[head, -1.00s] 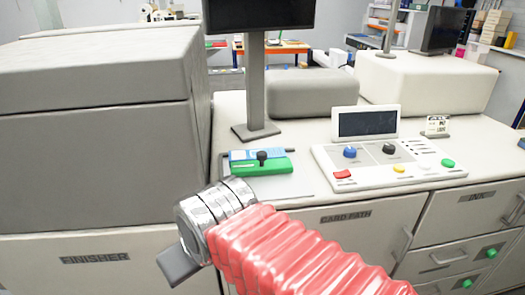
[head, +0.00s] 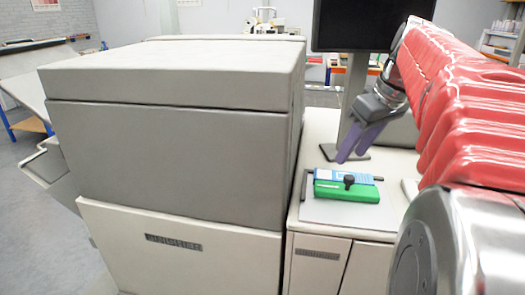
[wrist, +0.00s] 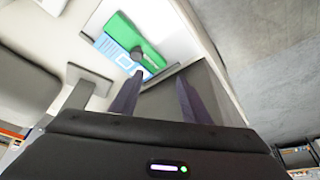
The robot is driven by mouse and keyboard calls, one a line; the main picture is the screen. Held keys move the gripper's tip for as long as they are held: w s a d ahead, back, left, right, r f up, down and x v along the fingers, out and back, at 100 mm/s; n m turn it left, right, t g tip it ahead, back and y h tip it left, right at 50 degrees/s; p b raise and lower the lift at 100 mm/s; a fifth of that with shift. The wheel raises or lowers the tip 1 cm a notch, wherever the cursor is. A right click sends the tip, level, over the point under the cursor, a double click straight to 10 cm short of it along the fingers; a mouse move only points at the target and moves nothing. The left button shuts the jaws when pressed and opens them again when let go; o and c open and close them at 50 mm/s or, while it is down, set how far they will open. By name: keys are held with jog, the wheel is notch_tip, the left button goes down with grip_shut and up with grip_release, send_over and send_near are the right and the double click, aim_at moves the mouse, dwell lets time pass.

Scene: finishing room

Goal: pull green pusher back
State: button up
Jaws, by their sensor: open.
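The green pusher (head: 340,192) is a green block with a black knob (head: 349,181) on top. It sits on a flat plate (head: 320,210) on the counter beside the finisher, with a blue-and-white piece (head: 335,175) along its far side. My gripper (head: 352,158) is open and empty, its purple fingers pointing down above and behind the pusher. The wrist view shows the pusher (wrist: 122,40) and knob (wrist: 150,63) beyond the fingertips (wrist: 160,80). The knob lies near the left finger's tip, apparently apart from it.
The big grey finisher (head: 175,140) stands left of the plate, higher than the counter. A dark monitor (head: 340,25) on a post rises behind the pusher. My red-sleeved arm hides the right of the counter. Open floor (head: 30,235) lies at far left.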

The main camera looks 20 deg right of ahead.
aim_at(350, 177)
jog(key=d+r, duration=0.1)
jog(key=d, duration=0.5)
jog(key=shift+s+d+r+n, duration=0.15)
jog(key=shift+s+r+n, duration=0.15)
jog(key=shift+s, duration=0.1)
jog(key=x, duration=1.3)
jog(key=shift+w+a+f, duration=0.2)
jog(key=shift+w+f, duration=0.05)
jog(key=shift+f, duration=0.05)
jog(key=shift+c, duration=0.5)
grip_shut()
